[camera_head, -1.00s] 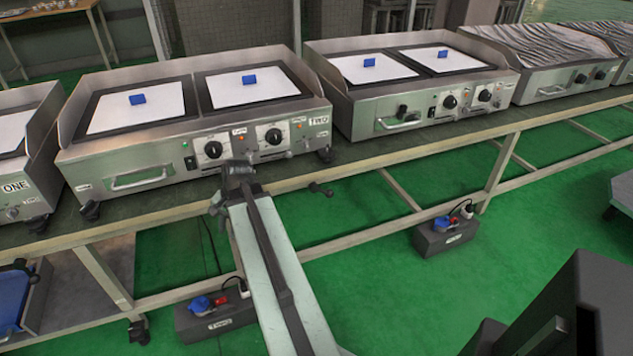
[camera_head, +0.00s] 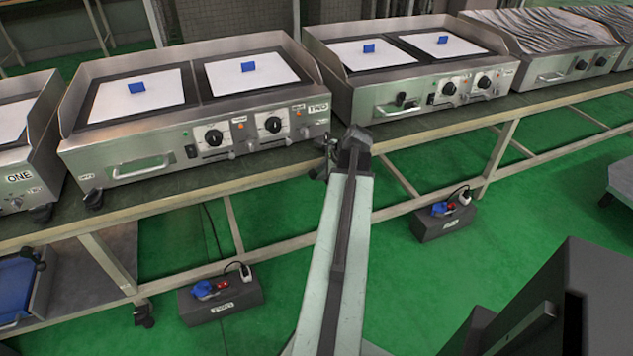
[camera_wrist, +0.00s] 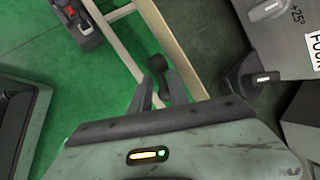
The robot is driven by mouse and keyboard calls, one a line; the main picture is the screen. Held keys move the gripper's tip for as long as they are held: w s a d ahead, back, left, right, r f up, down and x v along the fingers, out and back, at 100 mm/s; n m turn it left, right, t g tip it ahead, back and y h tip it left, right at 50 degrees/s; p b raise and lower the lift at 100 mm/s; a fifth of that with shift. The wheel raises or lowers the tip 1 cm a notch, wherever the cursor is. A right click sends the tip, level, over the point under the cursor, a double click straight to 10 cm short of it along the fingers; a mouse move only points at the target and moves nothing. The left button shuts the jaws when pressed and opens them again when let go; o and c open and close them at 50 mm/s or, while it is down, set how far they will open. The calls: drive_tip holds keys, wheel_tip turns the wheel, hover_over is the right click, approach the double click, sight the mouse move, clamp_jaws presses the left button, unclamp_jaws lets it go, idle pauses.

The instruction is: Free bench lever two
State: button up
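A dark lever with a rounded knob (camera_wrist: 157,64) is at the bench's front edge in the wrist view, just beyond my fingertips. My gripper (camera_wrist: 158,90) has its two fingers apart, with the lever's knob in line with the gap. I cannot tell whether the fingers touch it. In the head view my gripper (camera_head: 330,158) is at the front edge of the bench (camera_head: 190,192), below the right end of the griddle labelled TWO (camera_head: 215,135). My arm's end hides most of the lever there.
Another griddle (camera_head: 410,95) stands to the right and a griddle labelled ONE (camera_head: 18,188) to the left. A dark socket box labelled TWO (camera_head: 225,303) lies on the green floor, another box (camera_head: 430,228) farther right. The floor in front is mostly clear.

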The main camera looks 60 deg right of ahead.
sight(316, 175)
drive_tip(key=b+x, duration=0.2)
drive_tip(key=x, duration=0.2)
drive_tip(key=shift+f+b, duration=0.3)
drive_tip(key=shift+f, duration=0.05)
drive_tip(key=shift+r, duration=0.15)
clamp_jaws()
drive_tip(key=shift+w, duration=0.1)
drive_tip(key=shift+w, duration=0.15)
idle(0.5)
